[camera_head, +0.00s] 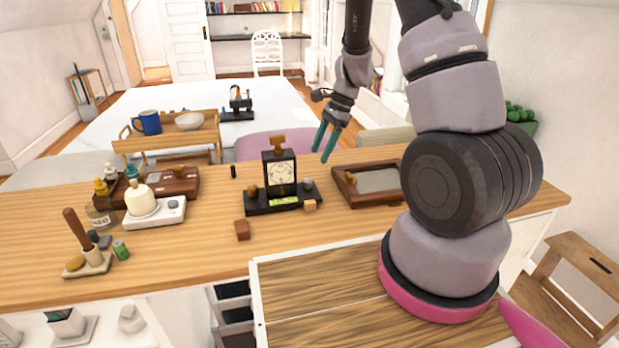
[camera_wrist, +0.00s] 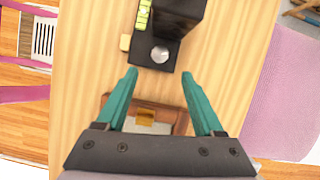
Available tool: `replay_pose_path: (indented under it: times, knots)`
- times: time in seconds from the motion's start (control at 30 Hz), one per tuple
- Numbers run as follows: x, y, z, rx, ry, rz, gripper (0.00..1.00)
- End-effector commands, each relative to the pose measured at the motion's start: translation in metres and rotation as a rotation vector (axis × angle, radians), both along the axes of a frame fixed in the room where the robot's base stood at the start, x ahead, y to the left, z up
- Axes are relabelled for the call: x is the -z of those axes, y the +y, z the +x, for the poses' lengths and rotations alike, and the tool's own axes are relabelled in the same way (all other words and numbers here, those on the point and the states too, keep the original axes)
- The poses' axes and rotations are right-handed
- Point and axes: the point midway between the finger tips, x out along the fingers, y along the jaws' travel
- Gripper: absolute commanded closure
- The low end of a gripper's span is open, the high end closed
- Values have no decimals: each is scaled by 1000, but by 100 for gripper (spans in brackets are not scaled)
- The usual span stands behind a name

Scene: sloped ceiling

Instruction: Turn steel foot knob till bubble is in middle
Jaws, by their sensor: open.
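A black clock stand (camera_head: 279,170) with a white dial stands on the wooden counter. A yellow-green bubble vial (camera_head: 284,201) lies along its front; it also shows in the wrist view (camera_wrist: 144,16), where the bubble's place is too small to tell. The round steel foot knob (camera_wrist: 160,54) sits on the end of the black base; in the head view it is at the right end (camera_head: 308,184). My gripper (camera_wrist: 158,75) is open and empty, its teal fingers above and short of the knob, not around it. In the head view my gripper (camera_head: 323,150) is behind and right of the stand.
A wood-framed tray (camera_head: 350,198) lies right of the stand and under my gripper in the wrist view. A tan block (camera_head: 310,206) sits by the base's right end. A brown block (camera_head: 242,230) lies in front. A white scale-like device (camera_head: 155,214) and bottles stand left.

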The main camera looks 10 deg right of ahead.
Motion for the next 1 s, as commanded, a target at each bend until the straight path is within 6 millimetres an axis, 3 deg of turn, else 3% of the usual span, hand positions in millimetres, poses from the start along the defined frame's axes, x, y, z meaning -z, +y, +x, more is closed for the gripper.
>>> replay_pose_path:
  times: [0.43, 0.63, 0.9, 0.93, 1.0]
  knots:
    - [73, 30, -4, -2, 2, 0, 31]
    - [87, 36, -4, -2, 0, 0, 31]
    - [88, 37, -4, -3, -1, 0, 31]
    - [88, 37, -4, -3, -1, 0, 34]
    - [88, 36, -4, -3, -1, 0, 61]
